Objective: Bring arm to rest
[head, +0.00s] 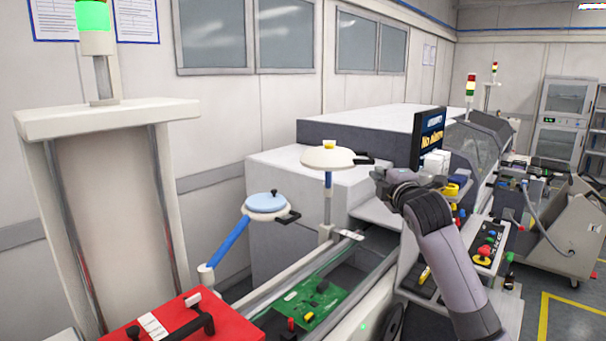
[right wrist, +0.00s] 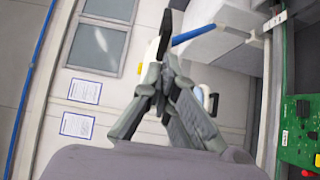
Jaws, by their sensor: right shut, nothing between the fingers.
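My right arm comes in from the lower right in the head view and bends at the wrist beside the monitor. It is raised above the machine line, and its fingers are hard to make out there. In the right wrist view, my right gripper (right wrist: 165,45) is shut with its fingers together and nothing between them. Behind it are a lamp's blue arm and the pale wall. My left gripper is not in view.
A monitor (head: 428,138) stands close to my right wrist. Two lamps, one blue (head: 266,202) and one cream (head: 330,158), rise over a green circuit board (head: 314,299). A red case (head: 170,322) is at lower left. Open floor (head: 565,312) shows at lower right.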

